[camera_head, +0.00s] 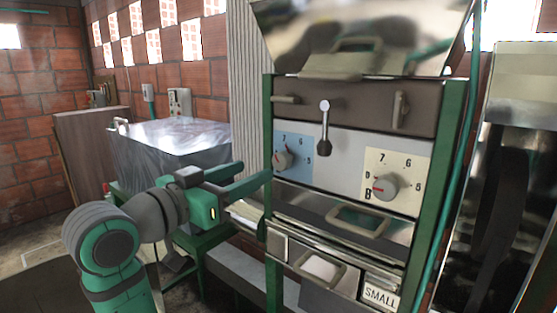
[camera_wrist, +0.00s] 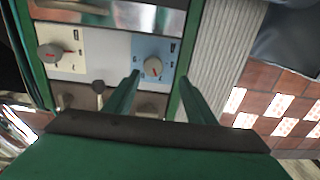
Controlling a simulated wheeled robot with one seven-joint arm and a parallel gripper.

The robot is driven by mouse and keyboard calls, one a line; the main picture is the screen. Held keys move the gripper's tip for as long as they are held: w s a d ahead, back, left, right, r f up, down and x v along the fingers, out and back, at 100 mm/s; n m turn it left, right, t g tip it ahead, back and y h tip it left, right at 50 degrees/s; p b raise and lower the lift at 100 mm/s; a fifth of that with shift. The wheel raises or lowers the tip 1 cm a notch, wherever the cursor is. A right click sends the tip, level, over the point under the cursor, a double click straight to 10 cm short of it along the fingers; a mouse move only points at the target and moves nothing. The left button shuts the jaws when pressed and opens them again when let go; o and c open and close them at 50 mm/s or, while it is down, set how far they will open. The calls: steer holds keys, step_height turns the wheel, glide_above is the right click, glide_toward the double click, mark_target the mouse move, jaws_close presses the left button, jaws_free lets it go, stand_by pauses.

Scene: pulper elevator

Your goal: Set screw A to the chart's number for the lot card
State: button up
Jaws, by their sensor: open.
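A blue dial plate with a grey knob, likely screw A (camera_head: 283,159), is on the left of the machine's front panel; its letter is unreadable. A cream plate beside it bears a "B" and a grey knob with a red mark (camera_head: 385,186). My gripper (camera_head: 254,172) is open, just left of the blue plate. In the wrist view, which is upside down, the blue plate's knob (camera_wrist: 153,67) appears between my fingertips (camera_wrist: 160,75), with no visible contact. A card reading "SMALL" (camera_head: 380,294) sits at the machine's lower right. I see no chart.
A lever (camera_head: 324,125) hangs between the plates. Green posts (camera_head: 438,180) frame the machine. A metal tray with a handle (camera_head: 320,268) is below the panel. A plastic-covered box (camera_head: 172,150) stands behind my arm to the left.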

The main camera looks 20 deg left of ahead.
mark_target(274, 162)
steer(key=shift+h, duration=0.3)
steer(key=x, duration=0.3)
steer(key=d+x, duration=0.1)
steer(key=x, duration=0.5)
steer(key=shift+s+d+f, duration=0.15)
steer(key=shift+s+d, duration=0.1)
steer(key=shift+d, duration=0.1)
steer(key=shift+w+a, duration=0.15)
steer(key=shift+w, duration=0.4)
steer(key=shift+c, duration=0.3)
steer(key=shift+w, duration=0.1)
steer(key=c, duration=1)
steer(key=shift+o, duration=0.2)
steer(key=shift+a, duration=0.55)
steer(key=shift+d, duration=0.4)
